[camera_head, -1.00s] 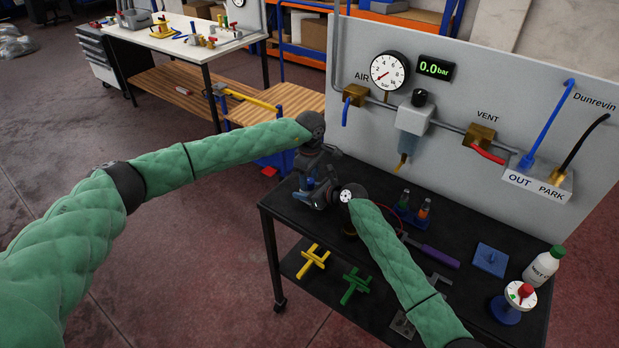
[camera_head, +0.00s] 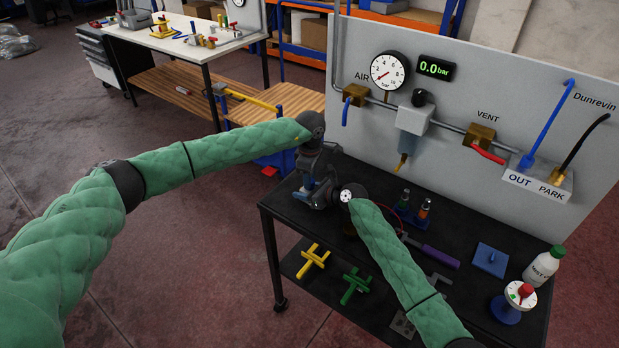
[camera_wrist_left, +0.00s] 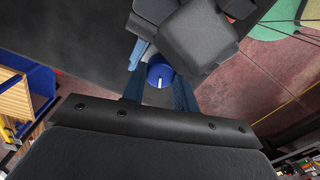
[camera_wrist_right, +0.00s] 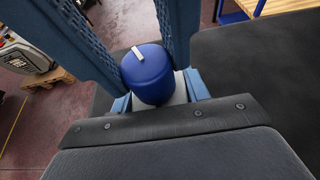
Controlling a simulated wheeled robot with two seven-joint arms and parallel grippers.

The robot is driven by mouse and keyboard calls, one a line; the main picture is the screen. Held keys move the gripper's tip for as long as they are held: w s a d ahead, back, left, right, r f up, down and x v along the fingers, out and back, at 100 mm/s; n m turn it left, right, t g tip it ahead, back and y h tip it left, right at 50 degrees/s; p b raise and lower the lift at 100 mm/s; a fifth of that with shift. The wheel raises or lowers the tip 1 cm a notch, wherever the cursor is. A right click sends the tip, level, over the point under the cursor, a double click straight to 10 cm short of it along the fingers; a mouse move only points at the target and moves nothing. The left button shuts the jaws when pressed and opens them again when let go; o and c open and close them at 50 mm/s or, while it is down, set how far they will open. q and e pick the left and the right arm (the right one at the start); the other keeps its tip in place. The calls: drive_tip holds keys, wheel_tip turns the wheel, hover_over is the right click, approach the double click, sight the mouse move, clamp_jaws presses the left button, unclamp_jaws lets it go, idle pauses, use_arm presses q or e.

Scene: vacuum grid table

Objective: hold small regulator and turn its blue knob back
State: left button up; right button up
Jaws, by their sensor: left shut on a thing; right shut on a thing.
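The small regulator shows a round blue knob with a white mark in the left wrist view (camera_wrist_left: 160,73). The same blue knob (camera_wrist_right: 148,78) is large in the right wrist view, above a pale body (camera_wrist_right: 180,90). My left gripper (camera_wrist_left: 159,88) has its fingers on either side of the knob, shut on it. My right gripper (camera_wrist_right: 158,98) is shut on the pale body just below the knob. In the head view both grippers meet over the table's far left corner (camera_head: 313,188). There the grippers and my right forearm hide most of the regulator.
The black table (camera_head: 455,275) carries a purple-handled tool (camera_head: 440,256), a blue plate with a peg (camera_head: 490,260), a white bottle (camera_head: 542,265) and a red-knobbed dial (camera_head: 513,301). Behind stands a grey panel (camera_head: 480,75) with a gauge and display reading 0.0 bar.

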use_arm(q)
drive_tip(key=shift+n, duration=1.9)
drive_tip(key=o, duration=1)
drive_tip(key=shift+s, duration=0.1)
